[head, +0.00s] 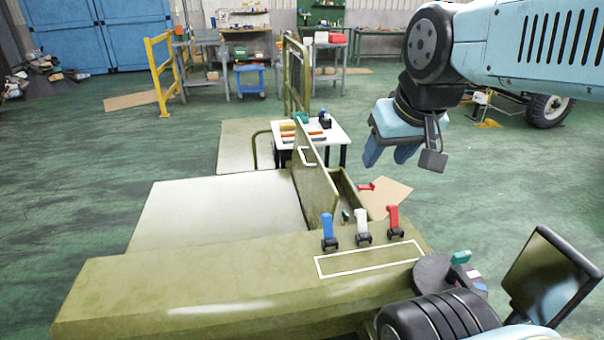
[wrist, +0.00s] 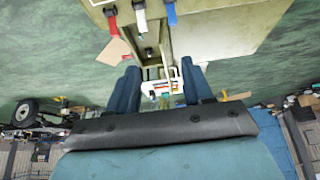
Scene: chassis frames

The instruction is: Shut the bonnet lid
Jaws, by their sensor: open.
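The bonnet lid (head: 316,188) is an olive-green panel standing open, nearly upright, in the head view. A pale handle (head: 307,157) sits near its upper far end. To its right is the open compartment (head: 350,200), with a small green-and-dark item inside. My gripper (head: 387,158) is open and empty, with its blue fingers pointing down, up and to the right of the lid and apart from it. In the wrist view my gripper (wrist: 161,88) has its fingers spread, with the compartment (wrist: 154,42) showing beyond them. The lid is hard to make out there.
Blue (head: 328,230), white (head: 362,226) and red (head: 394,220) levers stand on the deck in front of the compartment. A red latch (head: 367,187) is at its right side. A white-topped table (head: 325,133) with items stands behind. Green floor is clear to the right.

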